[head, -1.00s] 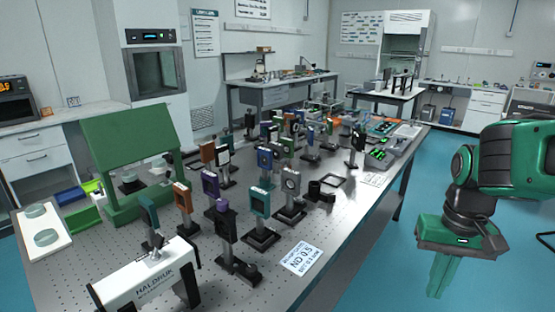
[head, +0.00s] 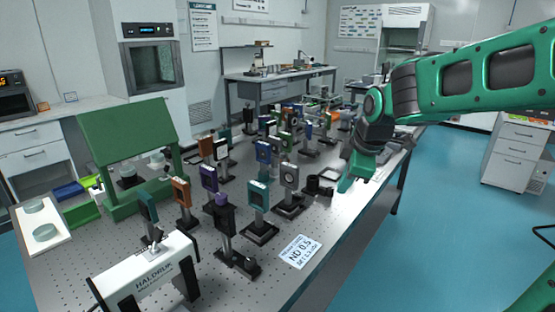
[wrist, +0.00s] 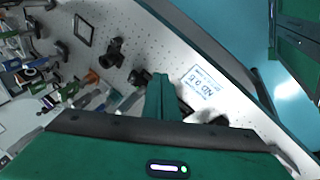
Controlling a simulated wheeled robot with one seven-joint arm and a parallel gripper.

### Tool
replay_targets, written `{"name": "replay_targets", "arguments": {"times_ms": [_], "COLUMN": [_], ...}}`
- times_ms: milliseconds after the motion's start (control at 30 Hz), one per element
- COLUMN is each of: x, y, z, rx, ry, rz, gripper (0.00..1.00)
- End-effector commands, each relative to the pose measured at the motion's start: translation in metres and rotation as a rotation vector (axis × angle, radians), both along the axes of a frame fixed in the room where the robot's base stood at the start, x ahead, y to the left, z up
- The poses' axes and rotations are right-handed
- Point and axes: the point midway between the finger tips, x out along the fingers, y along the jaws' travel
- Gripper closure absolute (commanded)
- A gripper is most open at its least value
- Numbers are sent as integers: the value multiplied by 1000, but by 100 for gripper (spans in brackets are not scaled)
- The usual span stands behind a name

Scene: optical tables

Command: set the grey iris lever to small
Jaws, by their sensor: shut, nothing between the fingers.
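A grey square mount with a round opening (head: 289,178), which looks like the iris, stands upright on a black base near the right side of the optical table. Its lever is too small to make out, so I cannot tell its setting. My gripper (head: 346,186) is to the right of this mount, apart from it, over the right part of the table. Its green fingers are shut and empty, pointing down. They also show in the wrist view (wrist: 160,90), where I cannot single out the grey mount with certainty.
A short black cylinder (head: 313,184) lies close to my gripper. An ND 0.5 card (head: 301,251) lies on clear table in front.

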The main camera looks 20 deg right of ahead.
Motion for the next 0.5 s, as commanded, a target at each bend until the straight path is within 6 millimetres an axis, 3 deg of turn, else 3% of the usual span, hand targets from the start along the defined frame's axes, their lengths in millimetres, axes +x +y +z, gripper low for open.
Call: {"name": "replay_targets", "arguments": {"times_ms": [100,200,333,500], "x": [53,86,114,129], "y": [44,79,115,137], "z": [18,31,45,54], "rx": [-123,-224,-328,-397], "ry": [-99,-180,-261,-311], "rz": [326,555,762,882], "gripper": [100,100,100,100]}}
